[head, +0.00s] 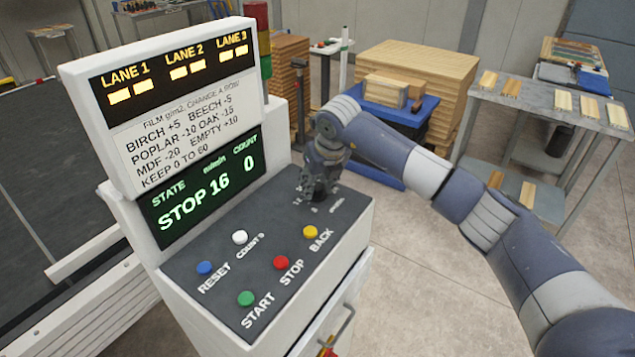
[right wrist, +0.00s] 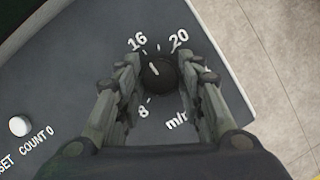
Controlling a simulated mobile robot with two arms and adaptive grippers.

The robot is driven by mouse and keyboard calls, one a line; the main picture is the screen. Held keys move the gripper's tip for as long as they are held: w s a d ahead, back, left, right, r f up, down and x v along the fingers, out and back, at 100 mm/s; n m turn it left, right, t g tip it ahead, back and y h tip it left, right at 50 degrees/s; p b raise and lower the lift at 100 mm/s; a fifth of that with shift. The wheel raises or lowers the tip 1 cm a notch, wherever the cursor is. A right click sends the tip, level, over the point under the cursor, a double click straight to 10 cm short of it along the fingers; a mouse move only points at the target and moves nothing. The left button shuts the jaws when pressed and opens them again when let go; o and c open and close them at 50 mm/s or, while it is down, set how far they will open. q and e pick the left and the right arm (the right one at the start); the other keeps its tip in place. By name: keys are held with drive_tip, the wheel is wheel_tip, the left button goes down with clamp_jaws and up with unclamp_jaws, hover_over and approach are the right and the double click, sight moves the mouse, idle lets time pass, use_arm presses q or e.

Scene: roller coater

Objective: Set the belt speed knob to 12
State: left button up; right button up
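The belt speed knob (right wrist: 161,77) is a round black dial with a white pointer mark on the console top. In the right wrist view its mark points up and left, toward the printed 16. The numbers 8, 16 and 20 are readable around it; the 12 is hidden behind a finger. My right gripper (right wrist: 163,66) is over the knob, its fingers apart on either side; firm contact is not visible. The green display (head: 203,190) reads STOP, 16 and count 0. My left gripper is not in view.
The console top carries blue RESET (head: 204,268), white COUNT 0 (head: 239,237), green START (head: 246,298), red STOP (head: 281,262) and yellow BACK (head: 310,232) buttons. The lane display (head: 180,68) stands behind. A grey table (head: 545,95) with wood samples is at right.

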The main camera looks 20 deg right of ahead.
drive_tip(key=c, duration=0.3)
drive_tip(key=shift+d+n+b, duration=0.1)
drive_tip(key=shift+n+b, duration=0.5)
drive_tip(key=shift+b, duration=0.1)
drive_tip(key=shift+w+f+n+y+b, duration=0.1)
drive_tip(key=shift+n+y+b, duration=0.4)
drive_tip(key=shift+n+b, duration=0.2)
drive_tip(key=shift+d+n+y+b, duration=0.1)
drive_tip(key=shift+n+y+b, duration=0.2)
drive_tip(key=shift+n+b, duration=0.4)
drive_tip(key=n+g+y+b, duration=0.1)
drive_tip(key=n, duration=0.2)
drive_tip(key=shift+n, duration=0.4)
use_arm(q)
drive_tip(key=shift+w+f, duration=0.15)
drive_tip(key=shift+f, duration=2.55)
use_arm(e)
drive_tip(key=shift+w+r+n+g+y, duration=0.15)
drive_tip(key=shift+n+g, duration=0.1)
drive_tip(key=shift+n, duration=0.4)
drive_tip(key=shift+s+n+g+y, duration=0.1)
drive_tip(key=shift+n+g, duration=0.2)
drive_tip(key=shift+n, duration=0.3)
drive_tip(key=shift+w+r+n+g+y, duration=0.15)
drive_tip(key=shift+n+g, duration=0.1)
drive_tip(key=shift+n, duration=0.4)
drive_tip(key=shift+d, duration=0.1)
